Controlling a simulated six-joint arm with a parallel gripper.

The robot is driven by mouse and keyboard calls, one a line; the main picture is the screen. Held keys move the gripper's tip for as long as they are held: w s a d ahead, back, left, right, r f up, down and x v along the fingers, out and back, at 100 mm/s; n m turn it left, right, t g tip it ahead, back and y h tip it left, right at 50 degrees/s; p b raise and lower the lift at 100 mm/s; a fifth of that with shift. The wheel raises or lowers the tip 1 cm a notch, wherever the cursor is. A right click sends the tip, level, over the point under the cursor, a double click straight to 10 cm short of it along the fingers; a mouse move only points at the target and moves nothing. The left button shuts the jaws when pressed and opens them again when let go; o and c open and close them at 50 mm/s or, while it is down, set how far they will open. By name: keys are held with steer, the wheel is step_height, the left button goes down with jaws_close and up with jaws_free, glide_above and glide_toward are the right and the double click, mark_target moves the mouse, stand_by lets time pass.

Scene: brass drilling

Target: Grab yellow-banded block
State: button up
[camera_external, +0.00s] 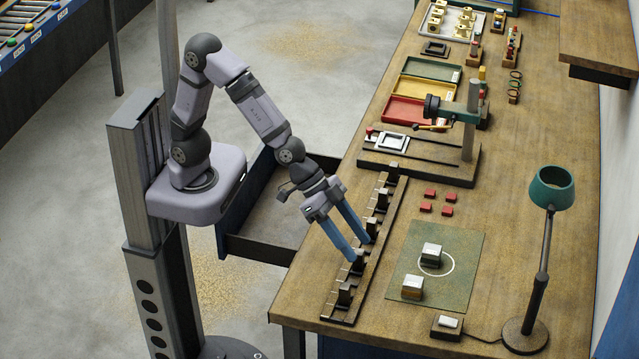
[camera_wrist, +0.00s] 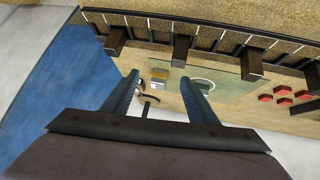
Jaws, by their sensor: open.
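The yellow-banded block (camera_external: 412,288), with a pale top and a yellow-brown band, sits on the front left part of the green mat (camera_external: 463,275). My gripper (camera_external: 363,248) is open and empty, over the dark slotted rack to the left of the mat, apart from the block. In the wrist view, the block (camera_wrist: 159,76) shows small and distant between the two blue fingers of my gripper (camera_wrist: 160,79). A second block (camera_external: 431,252), with a pale top and a dark band, stands at the white circle on the mat.
The dark rack (camera_external: 343,308) with several upright posts runs along the bench's left edge, under my fingers. Red blocks (camera_external: 430,194) lie behind the mat. A green lamp (camera_external: 552,188) and a small switch box (camera_external: 447,326) stand to the right and front. An open drawer (camera_external: 268,215) juts out left.

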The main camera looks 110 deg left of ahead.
mark_target(415, 281)
steer(key=w+f+t, duration=0.1)
steer(key=w, duration=0.2)
steer(key=w+d+f+t+y, duration=0.1)
steer(key=w+t, duration=0.1)
steer(key=w, duration=0.1)
steer(key=w+d+f+n+t+y, duration=0.1)
steer(key=w+t, duration=0.1)
steer(key=w, duration=0.1)
steer(key=shift+d+f+b, duration=0.15)
steer(key=shift+d+b, duration=0.05)
steer(key=shift+b, duration=0.15)
steer(key=shift+f, duration=0.3)
steer(key=shift+p+x, duration=1.35)
steer(key=shift+x, duration=2.25)
steer(key=c, duration=1.3)
steer(key=shift+w+r, duration=0.1)
steer(key=shift+r, duration=0.05)
jaws_close()
